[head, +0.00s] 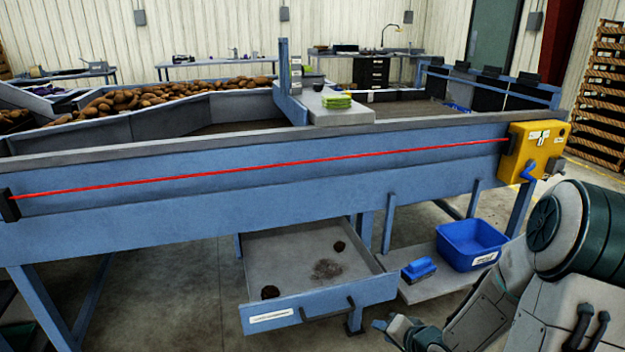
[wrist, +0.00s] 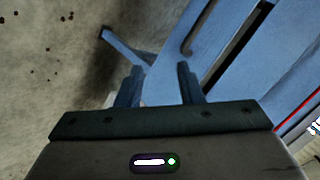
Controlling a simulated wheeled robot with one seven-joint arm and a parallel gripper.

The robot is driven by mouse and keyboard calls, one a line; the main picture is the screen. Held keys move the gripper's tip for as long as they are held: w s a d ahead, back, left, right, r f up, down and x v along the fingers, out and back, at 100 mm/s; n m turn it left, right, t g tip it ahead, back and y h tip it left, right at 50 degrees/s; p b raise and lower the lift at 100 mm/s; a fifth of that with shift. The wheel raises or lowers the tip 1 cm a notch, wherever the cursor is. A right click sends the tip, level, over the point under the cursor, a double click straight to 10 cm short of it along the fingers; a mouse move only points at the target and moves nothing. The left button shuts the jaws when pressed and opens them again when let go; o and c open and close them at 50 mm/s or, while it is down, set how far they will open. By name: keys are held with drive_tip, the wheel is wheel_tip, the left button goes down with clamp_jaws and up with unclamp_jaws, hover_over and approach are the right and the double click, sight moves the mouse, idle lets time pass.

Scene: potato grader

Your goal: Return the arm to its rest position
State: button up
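My arm is at the lower right of the head view, bent down low beside the blue grading table (head: 200,200). My gripper (head: 388,326) shows at the bottom edge, in front of the drawer and the low shelf, partly cut off by the frame. In the wrist view, the two dark fingers of my gripper (wrist: 161,84) stand apart with nothing held between them. Beyond them are blue metal framing (wrist: 215,45) and the bare floor.
An open drawer (head: 345,298) with dark clods and dirt juts out under the table. A low shelf (head: 425,290) holds a blue brush (head: 418,270) and a blue tub (head: 470,245). A yellow box (head: 530,150) with a red cord (head: 260,176) is on the table's side. Potatoes (head: 140,97) lie on top.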

drive_tip(key=s+d+r+n+g+h+p, duration=0.2)
drive_tip(key=s+r+h+p, duration=0.15)
drive_tip(key=r, duration=0.55)
drive_tip(key=s+d+r+n+g+h+p, duration=0.1)
drive_tip(key=s+d+r+n+h+p, duration=0.2)
drive_tip(key=r, duration=0.7)
drive_tip(key=s+a+r+n+g+y+p, duration=0.1)
drive_tip(key=s+a+r+g+y+p, duration=0.1)
drive_tip(key=s+a+r+p, duration=0.4)
drive_tip(key=s+a+r+g, duration=0.1)
drive_tip(key=s+a+r, duration=0.1)
drive_tip(key=s+r, duration=0.3)
drive_tip(key=shift+s+r+n, duration=0.3)
drive_tip(key=shift+s+r, duration=0.05)
drive_tip(key=shift+r, duration=0.5)
